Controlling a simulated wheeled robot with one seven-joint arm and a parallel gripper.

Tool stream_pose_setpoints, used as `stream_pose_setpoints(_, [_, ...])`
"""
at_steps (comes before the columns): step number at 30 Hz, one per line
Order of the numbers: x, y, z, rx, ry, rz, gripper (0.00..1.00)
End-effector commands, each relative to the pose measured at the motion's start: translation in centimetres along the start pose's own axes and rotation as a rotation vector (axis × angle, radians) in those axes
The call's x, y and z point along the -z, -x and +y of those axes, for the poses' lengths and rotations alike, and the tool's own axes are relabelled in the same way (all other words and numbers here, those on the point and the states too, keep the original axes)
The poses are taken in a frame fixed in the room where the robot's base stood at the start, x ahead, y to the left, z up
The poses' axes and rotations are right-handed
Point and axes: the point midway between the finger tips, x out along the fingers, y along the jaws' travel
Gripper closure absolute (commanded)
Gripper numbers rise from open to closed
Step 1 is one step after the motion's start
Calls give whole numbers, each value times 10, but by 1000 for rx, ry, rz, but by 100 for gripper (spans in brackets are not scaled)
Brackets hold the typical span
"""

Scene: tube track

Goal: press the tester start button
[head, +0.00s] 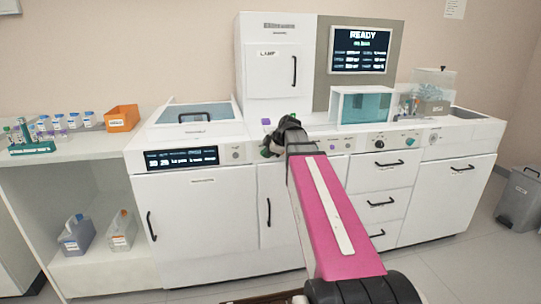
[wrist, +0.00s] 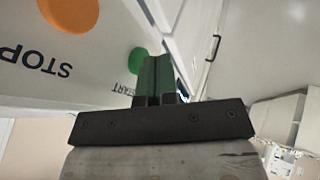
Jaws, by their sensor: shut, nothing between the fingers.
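The green START button (wrist: 137,60) is on a white panel in the wrist view, with its label upside down below it. My gripper (wrist: 155,62) is shut and empty, its dark green fingers together. The fingertips are just right of the START button and overlap its edge in the picture; I cannot tell whether they touch it. A larger orange STOP button (wrist: 68,12) is at the upper left. In the head view my gripper (head: 268,150) is at the front panel of the white counter (head: 200,200), and I cannot make out the START button there.
A screen reading READY (head: 360,50) is above the counter. A knob (head: 379,144) and a green control (head: 410,141) are on the panel to the right. An orange bin (head: 122,118) and several bottles stand on the left shelf. A grey waste bin (head: 520,198) stands at the right.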

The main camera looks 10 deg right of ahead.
Motion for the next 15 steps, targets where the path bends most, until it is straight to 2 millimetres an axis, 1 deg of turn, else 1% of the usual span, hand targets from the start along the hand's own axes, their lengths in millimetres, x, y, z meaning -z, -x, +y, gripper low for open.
stream_pose_setpoints(1, [0, -2, 4, 0, 0, 0, 100])
stream_pose_setpoints(3, [0, -3, 6, 0, 0, 0, 100])
stream_pose_setpoints(13, [0, -3, 6, 0, 0, 0, 100])
stream_pose_setpoints(15, [0, -4, 9, 0, 0, 0, 100])
